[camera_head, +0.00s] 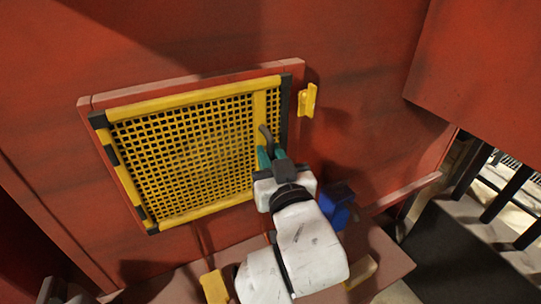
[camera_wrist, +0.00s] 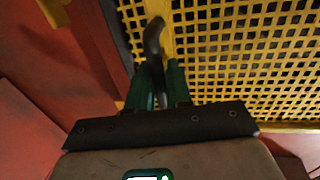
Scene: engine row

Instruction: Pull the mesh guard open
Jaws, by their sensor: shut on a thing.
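The mesh guard (camera_head: 184,150) is a yellow framed grille with dark corners, set in a red frame on a red wall. It lies flat or nearly flat in that frame. Its dark curved handle (camera_head: 265,135) sits on the yellow right-hand bar. My gripper (camera_head: 271,155) is at the handle, its green fingers shut on it. In the wrist view, the handle (camera_wrist: 153,38) rises from between the fingers of my gripper (camera_wrist: 156,85), with the mesh (camera_wrist: 245,45) to the right. The fingers hide the handle's lower part.
A small yellow catch (camera_head: 308,100) is on the wall right of the guard. A blue block (camera_head: 337,204) stands close to the right of my arm, on or above a reddish ledge (camera_head: 385,248). A red panel (camera_head: 480,60) juts out at the upper right. Dark railings (camera_head: 505,195) are at far right.

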